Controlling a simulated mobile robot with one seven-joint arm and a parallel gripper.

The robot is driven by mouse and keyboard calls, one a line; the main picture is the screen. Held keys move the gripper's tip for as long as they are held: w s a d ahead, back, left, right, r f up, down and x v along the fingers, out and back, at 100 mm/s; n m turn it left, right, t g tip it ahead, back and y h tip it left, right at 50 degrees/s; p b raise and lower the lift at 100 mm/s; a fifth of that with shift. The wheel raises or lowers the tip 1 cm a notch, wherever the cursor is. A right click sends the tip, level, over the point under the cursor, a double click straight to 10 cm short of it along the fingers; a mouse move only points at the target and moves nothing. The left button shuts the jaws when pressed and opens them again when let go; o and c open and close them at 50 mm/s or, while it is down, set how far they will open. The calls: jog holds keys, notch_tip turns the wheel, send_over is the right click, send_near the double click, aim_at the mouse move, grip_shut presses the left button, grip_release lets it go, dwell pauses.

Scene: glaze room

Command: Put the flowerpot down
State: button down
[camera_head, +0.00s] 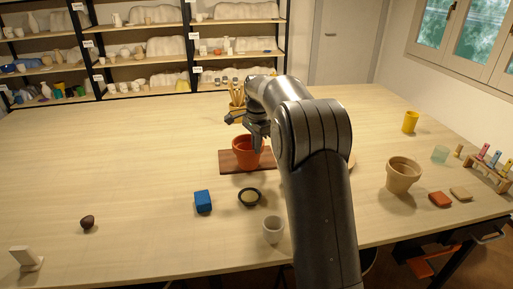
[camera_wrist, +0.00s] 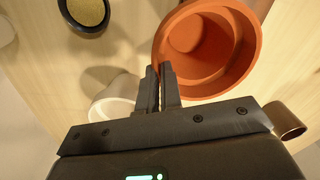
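An orange-red flowerpot (camera_head: 246,154) is upright over a dark brown board (camera_head: 229,163) in the head view. I cannot tell whether its base touches the board. In the wrist view the flowerpot (camera_wrist: 238,70) shows its open, empty inside. My gripper (camera_wrist: 160,75) has its two fingers close together, with the pot's rim between them, one finger inside and one outside. In the head view my gripper (camera_head: 257,140) is at the pot's right rim, partly hidden by my arm.
A blue block (camera_head: 203,201), a dark bowl (camera_head: 250,196) and a white cup (camera_head: 273,231) stand in front of the board. A tan pot (camera_head: 403,175) is at right. A brush holder (camera_head: 237,115) is behind. The table's left is mostly clear.

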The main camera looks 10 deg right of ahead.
jog(key=shift+f, duration=0.5)
jog(key=c, duration=1.6)
grip_release()
